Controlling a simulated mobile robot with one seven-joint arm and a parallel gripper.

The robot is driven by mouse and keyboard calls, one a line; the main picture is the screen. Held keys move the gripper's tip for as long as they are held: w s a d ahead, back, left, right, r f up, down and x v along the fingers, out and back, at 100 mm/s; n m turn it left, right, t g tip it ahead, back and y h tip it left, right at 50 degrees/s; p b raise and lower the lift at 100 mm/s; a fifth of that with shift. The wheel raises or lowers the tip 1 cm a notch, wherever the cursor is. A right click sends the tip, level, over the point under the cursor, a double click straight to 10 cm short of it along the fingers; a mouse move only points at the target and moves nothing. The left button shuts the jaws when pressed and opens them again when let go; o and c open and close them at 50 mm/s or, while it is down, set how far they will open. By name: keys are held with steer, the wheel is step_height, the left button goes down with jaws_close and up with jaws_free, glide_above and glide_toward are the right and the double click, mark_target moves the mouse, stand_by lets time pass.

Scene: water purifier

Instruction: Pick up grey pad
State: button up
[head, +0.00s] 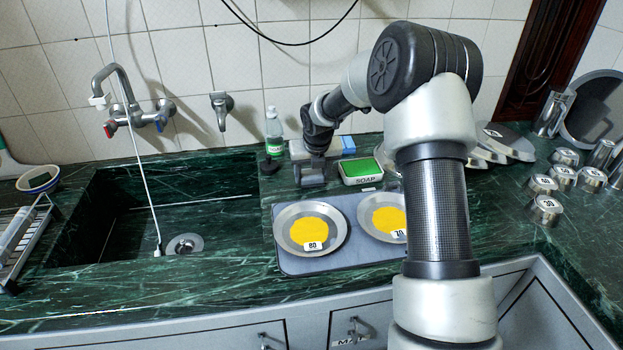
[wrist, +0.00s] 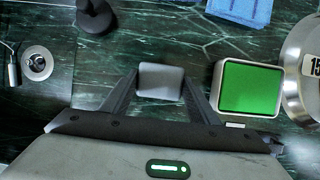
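The grey pad (wrist: 160,80) is a small light grey block with rounded corners. In the wrist view it sits between the two fingertips of my gripper (wrist: 160,84), its sides very close to both fingers. I cannot tell whether the fingers press on it or whether it rests on the counter. In the head view my gripper (head: 310,178) points down, low over the counter, left of the green soap dish; the pad cannot be made out clearly there.
The green soap dish (head: 362,172) stands close on the right, also in the wrist view (wrist: 249,88). A blue sponge (head: 348,145) and a bottle (head: 273,132) are behind. A tray (head: 283,262) with yellow-filled plates is in front. The sink (head: 125,225) opens at left.

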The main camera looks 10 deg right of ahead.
mark_target(312, 174)
steer(key=c, duration=0.5)
steer(key=shift+o, duration=0.2)
step_height(312, 174, up, 10)
steer(key=p, duration=0.2)
